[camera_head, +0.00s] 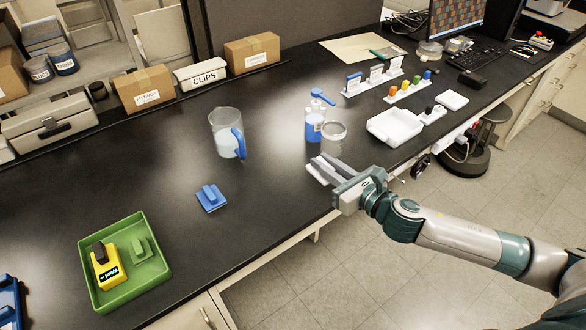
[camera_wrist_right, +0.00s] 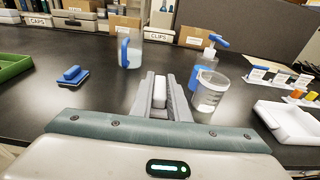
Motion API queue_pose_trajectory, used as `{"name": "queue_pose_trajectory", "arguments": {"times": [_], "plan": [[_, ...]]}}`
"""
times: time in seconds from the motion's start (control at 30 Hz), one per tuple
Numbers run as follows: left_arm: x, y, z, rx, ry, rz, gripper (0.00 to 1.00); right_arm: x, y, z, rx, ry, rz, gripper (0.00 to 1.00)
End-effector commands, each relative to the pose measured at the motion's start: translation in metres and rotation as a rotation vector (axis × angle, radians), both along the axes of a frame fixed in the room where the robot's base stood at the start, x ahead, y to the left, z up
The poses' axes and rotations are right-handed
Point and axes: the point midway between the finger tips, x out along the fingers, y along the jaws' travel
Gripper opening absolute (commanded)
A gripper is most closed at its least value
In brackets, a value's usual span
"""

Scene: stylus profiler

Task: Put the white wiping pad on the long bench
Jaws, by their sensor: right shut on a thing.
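The white wiping pad (camera_wrist_right: 159,92) shows as a small white block between the fingers of my right gripper (camera_wrist_right: 161,90) in the wrist view. In the head view, this gripper (camera_head: 322,170) is over the front edge of the long bench (camera_head: 270,185), its fingers pointing in over the black top. It is shut on the pad, and the fingers hide most of it. I cannot tell how far the pad is above the bench top. My left gripper is not in view.
A clear beaker (camera_head: 333,138) and a blue-labelled bottle (camera_head: 315,122) stand just beyond the gripper. A white tray (camera_head: 395,127) is to the right. A blue pad (camera_head: 211,198), a jug (camera_head: 226,133) and a green tray (camera_head: 97,290) are to the left. Bare bench lies between.

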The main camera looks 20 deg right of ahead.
Motion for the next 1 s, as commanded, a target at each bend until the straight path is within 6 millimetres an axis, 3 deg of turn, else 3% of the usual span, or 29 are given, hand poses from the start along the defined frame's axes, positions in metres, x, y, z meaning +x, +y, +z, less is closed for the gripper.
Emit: {"name": "queue_pose_trajectory", "arguments": {"times": [0.3,0.5,1.0], "plan": [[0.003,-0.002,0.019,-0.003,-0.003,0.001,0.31,0.045,0.034,-0.03,0.004,0.001,-0.002,0.0],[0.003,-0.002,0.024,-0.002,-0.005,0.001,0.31,0.063,0.048,-0.046,0.002,0.002,0.0,0.0],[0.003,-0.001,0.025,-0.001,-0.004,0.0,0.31,0.067,0.051,-0.054,0.0,0.002,0.0,0.0]]}}
